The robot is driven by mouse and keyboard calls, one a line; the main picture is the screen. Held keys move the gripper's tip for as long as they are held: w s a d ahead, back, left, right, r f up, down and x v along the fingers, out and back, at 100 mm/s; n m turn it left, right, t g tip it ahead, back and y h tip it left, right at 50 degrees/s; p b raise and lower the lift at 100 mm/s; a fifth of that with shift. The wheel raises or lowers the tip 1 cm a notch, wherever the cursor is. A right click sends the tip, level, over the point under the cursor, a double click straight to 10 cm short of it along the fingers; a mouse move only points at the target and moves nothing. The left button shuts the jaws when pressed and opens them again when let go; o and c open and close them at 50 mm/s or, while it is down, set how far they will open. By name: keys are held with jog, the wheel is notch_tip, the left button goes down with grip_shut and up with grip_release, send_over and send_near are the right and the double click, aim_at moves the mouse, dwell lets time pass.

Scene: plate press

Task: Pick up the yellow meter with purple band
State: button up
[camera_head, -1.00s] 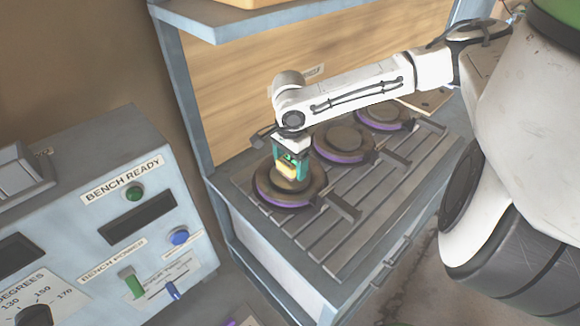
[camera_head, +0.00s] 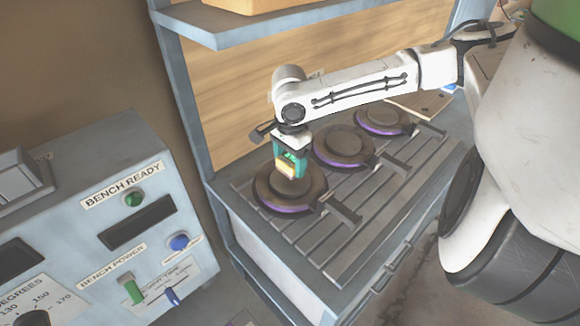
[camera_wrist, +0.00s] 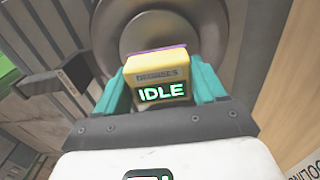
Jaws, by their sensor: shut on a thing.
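The yellow meter (camera_wrist: 160,72) is between the teal fingers of my gripper (camera_wrist: 160,85) in the wrist view. Its face reads "DEGREES" and a green "IDLE", and a thin purple strip shows along its far edge. In the head view the meter (camera_head: 286,167) is small and yellow between the teal fingers of my gripper (camera_head: 290,168). My gripper is shut on it. It is over the nearest round plate press (camera_head: 290,207); the exact gap beneath it is hard to tell.
Two more round presses (camera_head: 343,147) (camera_head: 383,120) stand behind on the slatted bench (camera_head: 340,240). Handles stick out on their right. A grey control box (camera_head: 90,220) with a "BENCH READY" label is at left. A shelf (camera_head: 300,22) hangs above.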

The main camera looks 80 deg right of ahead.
jog(key=s+a+r+p, duration=0.7)
jog(key=s+r+p, duration=0.2)
jog(key=s, duration=0.3)
jog(key=shift+r, duration=0.85)
